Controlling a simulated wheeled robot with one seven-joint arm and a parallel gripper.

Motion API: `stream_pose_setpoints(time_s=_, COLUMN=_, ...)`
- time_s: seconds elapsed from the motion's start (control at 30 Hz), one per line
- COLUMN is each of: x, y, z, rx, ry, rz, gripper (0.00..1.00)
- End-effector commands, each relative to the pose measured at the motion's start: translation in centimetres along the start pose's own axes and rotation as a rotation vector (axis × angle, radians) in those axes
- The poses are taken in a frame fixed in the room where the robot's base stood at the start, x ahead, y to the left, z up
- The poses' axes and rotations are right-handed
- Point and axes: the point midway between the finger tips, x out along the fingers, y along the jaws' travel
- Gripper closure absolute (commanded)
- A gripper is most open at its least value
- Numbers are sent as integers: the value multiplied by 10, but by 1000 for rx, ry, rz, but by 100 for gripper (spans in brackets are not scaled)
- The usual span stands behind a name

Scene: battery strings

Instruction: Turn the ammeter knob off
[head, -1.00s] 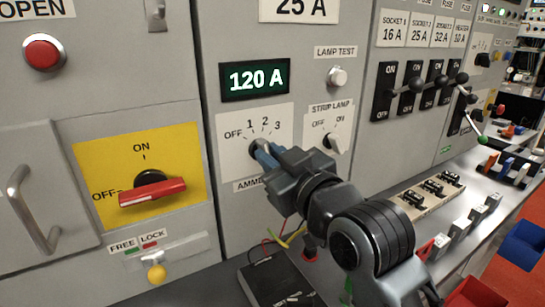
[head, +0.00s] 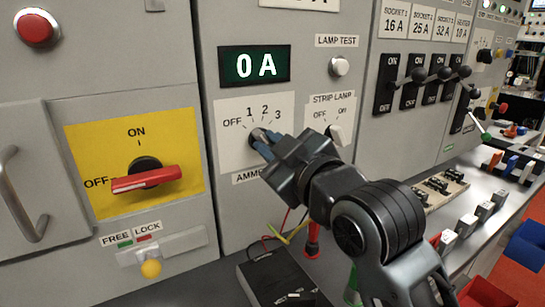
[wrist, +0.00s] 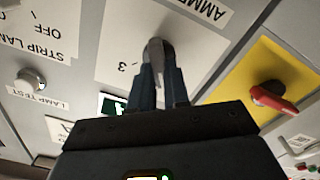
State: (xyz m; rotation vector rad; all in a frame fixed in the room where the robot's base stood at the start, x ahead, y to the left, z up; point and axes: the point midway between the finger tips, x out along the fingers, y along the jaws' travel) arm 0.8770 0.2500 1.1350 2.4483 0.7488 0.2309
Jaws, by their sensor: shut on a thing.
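The ammeter knob (head: 256,136) is on a white plate (head: 229,109) marked OFF, 1, 2, 3, on the grey panel. My gripper (head: 262,142) is shut on the knob and covers much of it, so I cannot tell for certain which mark it points to. In the wrist view, the grey knob (wrist: 156,50) stands between the two blue-tipped fingers (wrist: 160,85). The lit display (head: 254,66) above the plate reads 0 A.
The strip lamp knob (head: 336,133) is just right of my gripper, with the lamp test button (head: 339,66) above it. A red rotary handle (head: 146,179) on a yellow plate is at left. Black lever switches (head: 411,82) are at right. A black meter (head: 281,276) lies below.

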Motion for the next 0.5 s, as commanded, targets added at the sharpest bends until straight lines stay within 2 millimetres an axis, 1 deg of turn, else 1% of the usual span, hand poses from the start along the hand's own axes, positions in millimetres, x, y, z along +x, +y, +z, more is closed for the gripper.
stream_pose_setpoints(time_s=0.2, x=0, y=-2, z=1, rx=-121, ry=2, rz=-1, gripper=100)
stream_pose_setpoints(time_s=0.5, x=0, y=-2, z=0, rx=-198, ry=2, rz=-1, gripper=100)
